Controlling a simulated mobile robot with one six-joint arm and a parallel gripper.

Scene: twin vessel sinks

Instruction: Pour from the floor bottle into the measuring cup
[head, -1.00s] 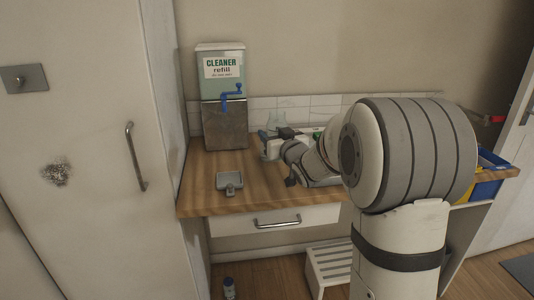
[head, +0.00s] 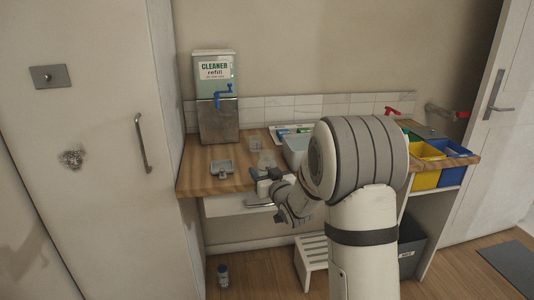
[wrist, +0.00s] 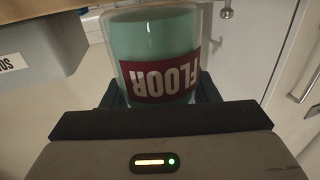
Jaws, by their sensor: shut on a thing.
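The floor bottle (wrist: 160,50) fills the top of the wrist view. It is clear, holds teal liquid, and has a dark red "FLOOR" label that reads upside down. My gripper (head: 265,174) is shut on it, with a dark finger on each side. In the head view the clear, tapering top of the bottle (head: 266,159) stands above my gripper, near the counter's front edge. The bottle looks roughly upright; its mouth is out of the wrist view. I cannot pick out the measuring cup for certain; my arm hides part of the counter.
A cleaner refill dispenser (head: 216,95) stands at the back left. Yellow and blue bins (head: 425,152) are right; a stool (head: 310,255) is below.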

